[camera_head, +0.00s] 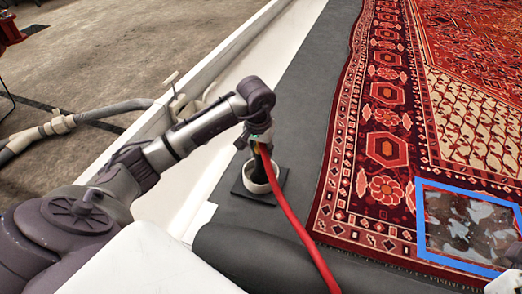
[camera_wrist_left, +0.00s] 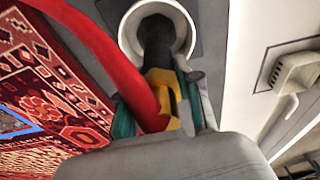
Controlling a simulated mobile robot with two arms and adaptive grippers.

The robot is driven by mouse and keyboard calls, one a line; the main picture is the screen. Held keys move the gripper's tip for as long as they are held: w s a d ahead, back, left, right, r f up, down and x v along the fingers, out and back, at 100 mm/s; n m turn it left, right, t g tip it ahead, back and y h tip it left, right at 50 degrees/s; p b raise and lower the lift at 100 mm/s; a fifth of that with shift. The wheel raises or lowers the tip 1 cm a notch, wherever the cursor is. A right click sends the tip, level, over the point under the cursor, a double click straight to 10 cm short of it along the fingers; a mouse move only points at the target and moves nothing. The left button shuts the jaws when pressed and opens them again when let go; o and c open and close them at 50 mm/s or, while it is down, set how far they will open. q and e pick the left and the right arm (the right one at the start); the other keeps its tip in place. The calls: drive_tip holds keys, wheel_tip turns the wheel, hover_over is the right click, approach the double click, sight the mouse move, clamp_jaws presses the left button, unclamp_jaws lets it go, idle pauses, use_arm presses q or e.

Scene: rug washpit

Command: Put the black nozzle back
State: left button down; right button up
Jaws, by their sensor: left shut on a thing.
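The black nozzle (camera_wrist_left: 156,42) has a yellow collar (camera_wrist_left: 160,82) and a red hose (camera_head: 291,212) running from it. My left gripper (camera_head: 259,142) is shut on it, above a round white holder (camera_head: 248,180) on a square black base (camera_head: 270,194). In the left wrist view the nozzle's dark end points into the opening of the white holder (camera_wrist_left: 184,22). Its tip is hidden, so I cannot tell how deep it sits.
A patterned red rug (camera_head: 385,150) lies on the right, with a blue-framed patch (camera_head: 465,226) on it. A dark roll (camera_head: 300,262) lies in front. A white pit edge (camera_head: 225,75) and a grey hose (camera_head: 95,115) are on the left. Dark grey floor surrounds the holder.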

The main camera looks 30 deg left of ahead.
use_arm(q)
drive_tip(key=c, duration=0.8)
unclamp_jaws()
